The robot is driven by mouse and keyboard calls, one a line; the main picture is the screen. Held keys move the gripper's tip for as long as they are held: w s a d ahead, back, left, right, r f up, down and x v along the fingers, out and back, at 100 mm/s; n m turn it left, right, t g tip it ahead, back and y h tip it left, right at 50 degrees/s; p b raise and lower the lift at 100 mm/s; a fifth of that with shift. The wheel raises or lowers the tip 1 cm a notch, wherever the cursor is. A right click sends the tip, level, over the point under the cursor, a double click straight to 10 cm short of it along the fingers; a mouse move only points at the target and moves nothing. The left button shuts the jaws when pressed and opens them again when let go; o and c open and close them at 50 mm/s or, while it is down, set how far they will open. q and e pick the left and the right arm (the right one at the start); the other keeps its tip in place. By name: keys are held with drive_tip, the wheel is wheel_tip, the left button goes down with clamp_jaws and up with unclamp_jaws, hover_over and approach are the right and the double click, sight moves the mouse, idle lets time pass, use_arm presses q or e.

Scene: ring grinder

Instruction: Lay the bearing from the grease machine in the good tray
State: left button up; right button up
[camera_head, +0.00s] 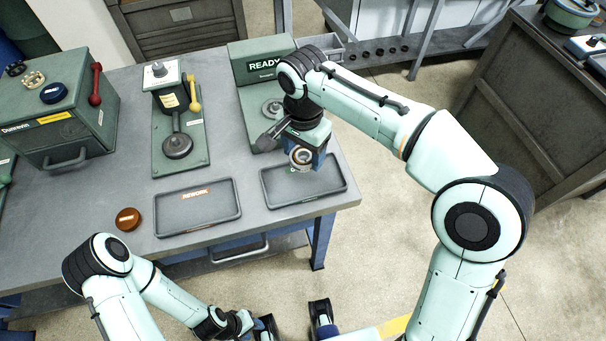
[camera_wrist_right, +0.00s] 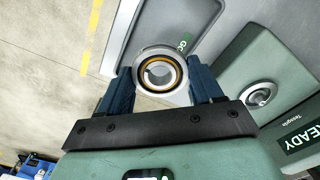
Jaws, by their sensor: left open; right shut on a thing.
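My right gripper (camera_head: 303,160) is shut on the bearing (camera_head: 299,156), a metal ring, and holds it above the good tray (camera_head: 333,183). The tray looks empty where visible. The grease machine (camera_head: 250,70), green with a READY display, stands behind; its round seat (camera_wrist_right: 260,95) looks empty in the wrist view. My left gripper (camera_head: 294,322) is open and empty at the bottom edge.
The rework tray (camera_head: 198,222) lies empty left of the good tray. A green press with a yellow lever (camera_head: 180,120) and a green box with a red lever (camera_head: 60,115) stand further left. A brown round pot (camera_head: 127,219) is near the table's front edge.

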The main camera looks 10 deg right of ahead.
sight(303, 180)
wheel_tip(303, 180, down, 8)
drive_tip(key=shift+w+f+b, duration=0.1)
drive_tip(key=shift+f+b, duration=0.15)
drive_tip(key=shift+b, duration=0.35)
drive_tip(key=shift+f, duration=0.15)
drive_tip(key=o, duration=0.9)
drive_tip(key=shift+o, duration=0.2)
wheel_tip(303, 180, up, 12)
drive_tip(key=p, duration=0.2)
